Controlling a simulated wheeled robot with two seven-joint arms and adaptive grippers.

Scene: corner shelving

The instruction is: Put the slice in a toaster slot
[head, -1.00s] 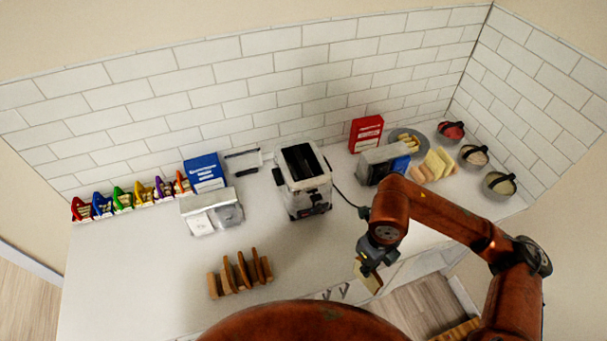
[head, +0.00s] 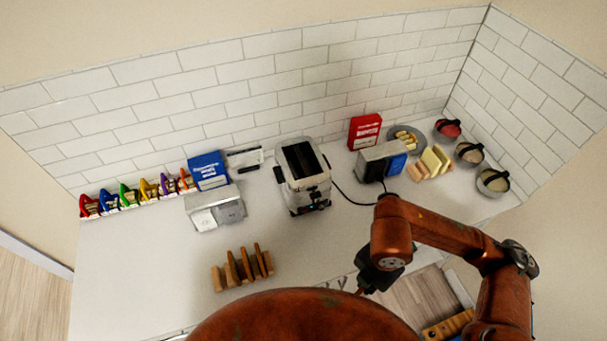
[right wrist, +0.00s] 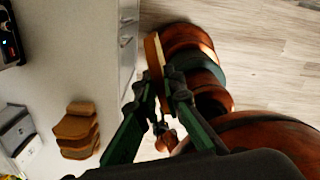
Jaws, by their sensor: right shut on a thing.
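The toaster (head: 303,180) stands upright on the counter near the middle of the head view, its dark slots facing up. Its edge also shows at the top left of the right wrist view (right wrist: 10,42). My right gripper (right wrist: 165,88) is shut on a bread slice (right wrist: 154,58), seen nearly edge-on beyond the fingertips. In the head view my right gripper (head: 376,279) is off the counter's front edge, well in front and right of the toaster, and the slice is hidden there. My left gripper is not in view.
Several bread slices (head: 242,268) stand in a row on the counter, front left of the toaster. A grey box-shaped appliance (head: 380,162) and a red box (head: 364,132) stand right of it. A blue box (head: 207,169) is left. The counter in front of the toaster is clear.

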